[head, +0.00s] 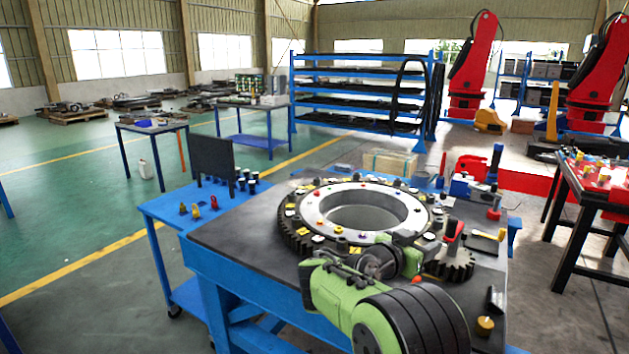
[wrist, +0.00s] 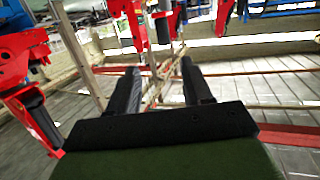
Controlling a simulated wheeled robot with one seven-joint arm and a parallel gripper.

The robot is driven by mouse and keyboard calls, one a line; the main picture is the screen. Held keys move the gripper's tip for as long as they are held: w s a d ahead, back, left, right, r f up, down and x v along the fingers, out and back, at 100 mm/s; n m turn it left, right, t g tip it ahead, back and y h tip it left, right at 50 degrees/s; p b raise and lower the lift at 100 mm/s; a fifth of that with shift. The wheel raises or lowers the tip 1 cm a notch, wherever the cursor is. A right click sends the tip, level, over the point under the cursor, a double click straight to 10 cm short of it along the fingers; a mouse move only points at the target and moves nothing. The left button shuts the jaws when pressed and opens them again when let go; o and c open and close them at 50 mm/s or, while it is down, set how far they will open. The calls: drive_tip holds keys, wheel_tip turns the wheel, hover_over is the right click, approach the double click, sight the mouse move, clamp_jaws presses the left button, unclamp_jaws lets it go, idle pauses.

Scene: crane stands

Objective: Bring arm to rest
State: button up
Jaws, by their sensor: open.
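My green arm (head: 345,300) reaches in from the bottom of the head view, over the front of the blue workbench (head: 225,268). Its end lies in front of the large toothed ring (head: 300,228). My gripper (wrist: 160,88) shows in the wrist view with two dark fingers spread apart. Nothing is between the fingers. Behind them the wrist view shows floor and blurred red equipment (wrist: 25,65). In the head view I cannot make out the fingertips.
A small gear (head: 458,264) and a red-handled tool (head: 452,232) sit right of the ring. A yellow-topped piece (head: 485,325) stands near the front right edge. A red-topped table (head: 605,180) stands at the right. Green floor at the left is mostly clear.

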drive_tip(key=s+a+r+n+g+y+p, duration=0.1)
drive_tip(key=s+r+n+y+p, duration=0.2)
drive_tip(key=s, duration=0.4)
drive_tip(key=s+a+r+n+y+p, duration=0.1)
drive_tip(key=s+r+y, duration=0.25)
drive_tip(key=s, duration=0.35)
drive_tip(key=s+a+f+n+g+y+p, duration=0.1)
drive_tip(key=s+a+f+n+y+p, duration=0.1)
drive_tip(key=s, duration=0.9)
drive_tip(key=s+a+f+n+g+y+p, duration=0.1)
drive_tip(key=s+a+f+n+g+y, duration=0.1)
drive_tip(key=s+a+n+y, duration=0.2)
drive_tip(key=s+a, duration=0.3)
drive_tip(key=s, duration=0.3)
drive_tip(key=shift+s+a+n+y+p, duration=0.25)
drive_tip(key=shift+s+n+y+p, duration=0.1)
drive_tip(key=shift+n+p, duration=0.05)
drive_tip(key=shift+c, duration=0.5)
